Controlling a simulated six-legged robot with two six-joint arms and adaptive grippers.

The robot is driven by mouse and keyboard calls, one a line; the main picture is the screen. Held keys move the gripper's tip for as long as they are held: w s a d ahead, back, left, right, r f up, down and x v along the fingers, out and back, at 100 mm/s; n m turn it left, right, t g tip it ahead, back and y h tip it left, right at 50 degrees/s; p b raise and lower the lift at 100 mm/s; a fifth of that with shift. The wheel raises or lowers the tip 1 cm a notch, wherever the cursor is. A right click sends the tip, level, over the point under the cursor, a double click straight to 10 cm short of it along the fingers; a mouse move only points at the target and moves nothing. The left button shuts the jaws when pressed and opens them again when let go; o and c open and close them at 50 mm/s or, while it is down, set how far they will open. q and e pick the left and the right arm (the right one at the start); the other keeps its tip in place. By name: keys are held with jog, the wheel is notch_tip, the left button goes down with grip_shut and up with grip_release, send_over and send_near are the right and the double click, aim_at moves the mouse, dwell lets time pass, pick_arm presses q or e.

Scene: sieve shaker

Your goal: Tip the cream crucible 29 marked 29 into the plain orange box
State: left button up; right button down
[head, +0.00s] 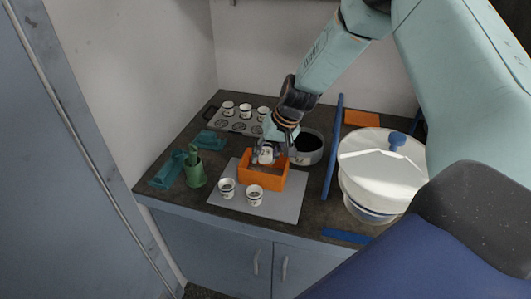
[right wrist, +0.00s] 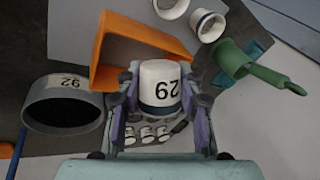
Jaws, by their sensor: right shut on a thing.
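The cream crucible 29 (right wrist: 160,82) is between the fingers of my right gripper (right wrist: 160,100), which is shut on it. Its number and a dark band show in the right wrist view. In the head view the crucible (head: 265,156) is at the far side of the plain orange box (head: 264,181), close to its rim. How far it is tilted, and its contents, I cannot tell. The orange box also shows beyond the crucible in the right wrist view (right wrist: 103,72). My left gripper is not in view.
Two white cups (head: 227,187) stand on the grey mat (head: 285,207) before the box. A dark-filled round pan (head: 308,148) is close on the right. A green holder (head: 194,172), a rack of cups (head: 213,118), a blue bar (head: 332,150) and a white lidded vessel (head: 372,175) surround the mat.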

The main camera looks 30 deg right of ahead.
jog(key=shift+s, duration=0.1)
jog(key=shift+t, duration=0.3)
jog(key=shift+f+t+h+b, duration=0.2)
jog(key=shift+t+h+b, duration=0.2)
jog(key=shift+t+b, duration=0.4)
jog(key=shift+s+a+n+t+h+b, duration=0.15)
jog(key=shift+n+t+h+b, duration=0.25)
jog(key=shift+t+b, duration=0.55)
jog(key=shift+r+b, duration=0.15)
jog(key=shift+b, duration=0.15)
jog(key=shift+r, duration=0.1)
